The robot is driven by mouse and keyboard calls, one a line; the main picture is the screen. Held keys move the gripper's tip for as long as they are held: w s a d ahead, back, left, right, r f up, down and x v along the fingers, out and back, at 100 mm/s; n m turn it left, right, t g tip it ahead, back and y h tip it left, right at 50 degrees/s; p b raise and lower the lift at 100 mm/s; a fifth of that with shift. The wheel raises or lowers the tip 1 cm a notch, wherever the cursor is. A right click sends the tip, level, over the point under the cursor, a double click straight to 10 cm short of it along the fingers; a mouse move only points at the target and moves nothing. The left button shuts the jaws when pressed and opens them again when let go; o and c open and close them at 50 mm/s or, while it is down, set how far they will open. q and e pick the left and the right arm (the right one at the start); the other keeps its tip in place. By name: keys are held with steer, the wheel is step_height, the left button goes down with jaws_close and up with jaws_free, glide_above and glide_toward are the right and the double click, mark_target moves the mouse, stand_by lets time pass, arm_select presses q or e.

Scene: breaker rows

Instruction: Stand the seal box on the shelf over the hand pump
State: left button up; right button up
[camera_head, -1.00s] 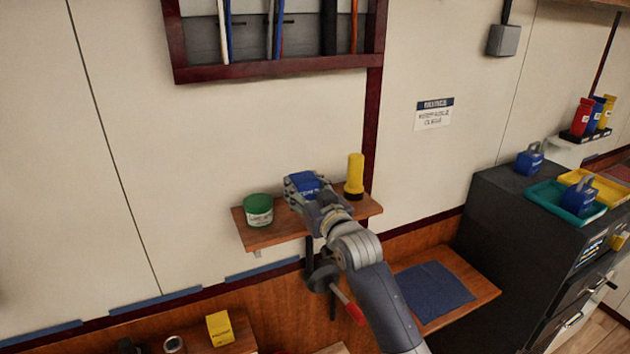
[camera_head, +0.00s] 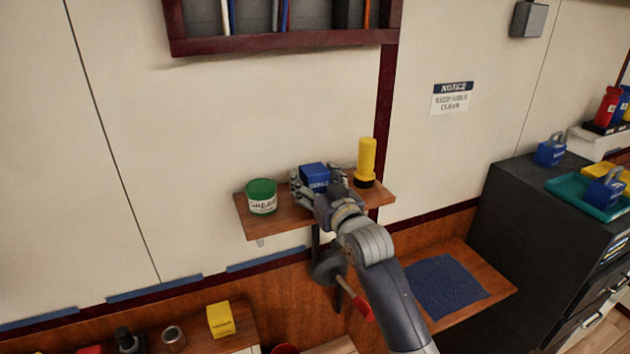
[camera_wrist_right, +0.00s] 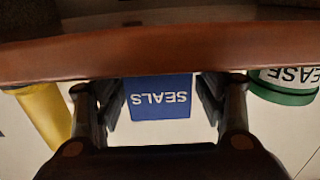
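The blue seal box (camera_head: 314,176), lettered SEALS, is at the middle of the small wooden shelf (camera_head: 283,220). My right gripper (camera_head: 318,185) has a finger on each side of it and appears shut on it. In the right wrist view the seal box (camera_wrist_right: 160,97) shows upside down between the fingers (camera_wrist_right: 160,105). The shelf edge hides its base, so I cannot tell whether it rests on the board. The hand pump (camera_head: 328,268), dark with a red handle, is below the shelf, partly behind my arm. My left gripper is out of view.
A green-lidded grease tub (camera_head: 261,197) stands left of the box and a yellow flashlight (camera_head: 366,162) stands to its right, both close. A wall rack (camera_head: 285,42) hangs above. A lower ledge with a blue mat (camera_head: 445,287) lies to the right.

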steer(key=shift+s+r, duration=0.1)
steer(key=shift+s, duration=0.05)
steer(key=shift+s+d+f, duration=0.1)
steer(key=shift+s+f, duration=0.1)
steer(key=b+v, duration=0.4)
steer(key=v, duration=0.7)
steer(key=shift+s+r, duration=0.15)
steer(key=shift+s, duration=0.05)
